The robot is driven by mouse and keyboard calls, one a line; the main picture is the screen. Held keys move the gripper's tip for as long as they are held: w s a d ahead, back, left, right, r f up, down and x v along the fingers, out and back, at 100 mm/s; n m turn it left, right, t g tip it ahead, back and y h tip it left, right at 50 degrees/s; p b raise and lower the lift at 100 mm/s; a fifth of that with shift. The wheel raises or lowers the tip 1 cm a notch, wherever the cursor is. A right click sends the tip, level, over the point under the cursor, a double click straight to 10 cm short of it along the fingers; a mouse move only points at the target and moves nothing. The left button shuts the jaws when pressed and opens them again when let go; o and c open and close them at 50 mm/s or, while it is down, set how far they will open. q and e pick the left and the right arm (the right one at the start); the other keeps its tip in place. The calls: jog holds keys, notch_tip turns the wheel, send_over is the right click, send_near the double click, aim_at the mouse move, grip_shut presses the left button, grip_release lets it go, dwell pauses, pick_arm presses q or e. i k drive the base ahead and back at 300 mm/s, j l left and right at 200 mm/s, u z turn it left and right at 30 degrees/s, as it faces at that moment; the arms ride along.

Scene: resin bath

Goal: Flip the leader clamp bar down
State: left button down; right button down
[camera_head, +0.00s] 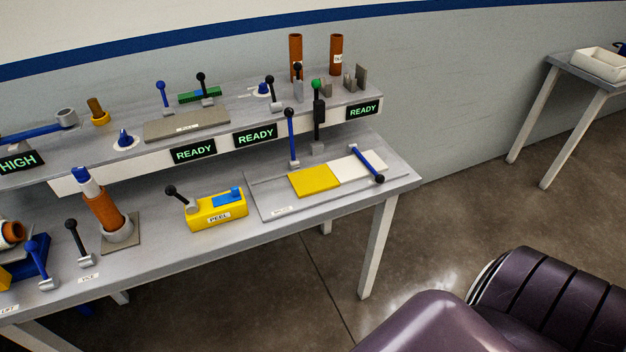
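A grey plate (268,200) on the bench's right end carries a yellow sheet (315,181) and a white sheet (358,167) beside it. A blue bar with a black end (367,163) lies low across the right part of the white sheet. A blue lever with a dark knob (292,140) stands upright at the plate's back edge, behind the yellow sheet. No readable label tells which of these two is the leader clamp bar. Neither of my grippers shows; only purple parts, which look like my own body, fill the lower right corner.
A yellow PEEL block (218,211) with a black-knobbed lever stands left of the plate. Left of it, an orange cylinder (103,209) sits in a grey holder. A raised shelf (225,145) with READY displays runs behind. A side table (571,79) holds a white tray (600,66).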

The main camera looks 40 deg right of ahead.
aim_at(288, 112)
jog(key=l+z, duration=0.1)
jog(key=l, duration=0.4)
jog(key=i+l+z, duration=0.1)
jog(key=l, duration=0.4)
jog(key=i+l+z, duration=0.15)
jog(key=l, duration=0.35)
jog(key=i+l+z, duration=0.1)
jog(key=l, duration=0.4)
